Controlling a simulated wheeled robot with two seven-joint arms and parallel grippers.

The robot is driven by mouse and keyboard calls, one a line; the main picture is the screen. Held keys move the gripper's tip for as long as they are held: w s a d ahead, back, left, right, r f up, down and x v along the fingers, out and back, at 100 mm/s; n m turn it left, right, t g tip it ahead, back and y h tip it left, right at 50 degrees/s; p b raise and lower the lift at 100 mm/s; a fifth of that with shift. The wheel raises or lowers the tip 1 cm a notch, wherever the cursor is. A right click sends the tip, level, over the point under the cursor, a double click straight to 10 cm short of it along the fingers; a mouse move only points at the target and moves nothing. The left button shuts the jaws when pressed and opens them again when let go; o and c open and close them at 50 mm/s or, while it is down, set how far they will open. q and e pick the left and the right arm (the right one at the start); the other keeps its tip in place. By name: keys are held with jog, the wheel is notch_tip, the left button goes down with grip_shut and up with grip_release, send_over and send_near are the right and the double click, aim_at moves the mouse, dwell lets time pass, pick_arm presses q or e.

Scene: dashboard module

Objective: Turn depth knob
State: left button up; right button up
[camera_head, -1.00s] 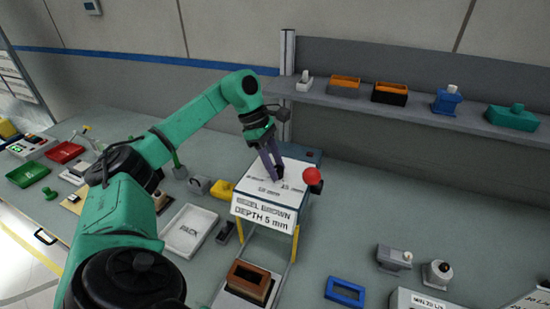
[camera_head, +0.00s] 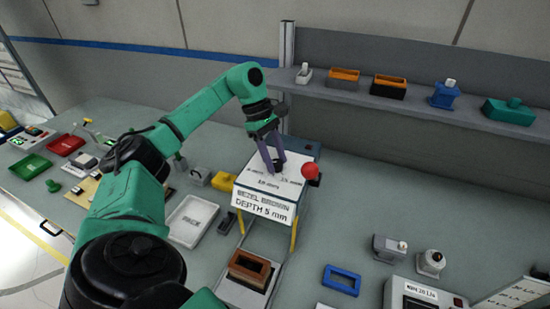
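A white-topped box (camera_head: 254,183) with printed markings stands at the bench centre, its front label (camera_head: 262,207) reading "BEZEL BROWN DEPTH 5 mm". A small dark knob (camera_head: 276,167) sits on its top. My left gripper (camera_head: 276,169) points down at the knob, one purple finger on each side of it. The fingertips are at the knob, but whether they press on it is too small to tell. The fingers hide part of the knob and of the markings. My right gripper is out of view.
A red ball-shaped button (camera_head: 310,170) is at the box's right side. A brown bezel (camera_head: 249,269) sits in front of the box, and a blue frame (camera_head: 342,280) lies to the right. A shelf (camera_head: 420,108) with coloured parts runs behind.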

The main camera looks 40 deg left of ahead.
pick_arm(q)
jog(key=shift+o, duration=0.5)
jog(key=b+v, duration=0.1)
jog(key=v, duration=0.4)
jog(key=shift+w+r, duration=0.1)
jog(key=p+v, duration=0.2)
jog(key=v, duration=0.7)
jog(key=shift+r+p, duration=0.15)
jog(key=shift+p, duration=0.25)
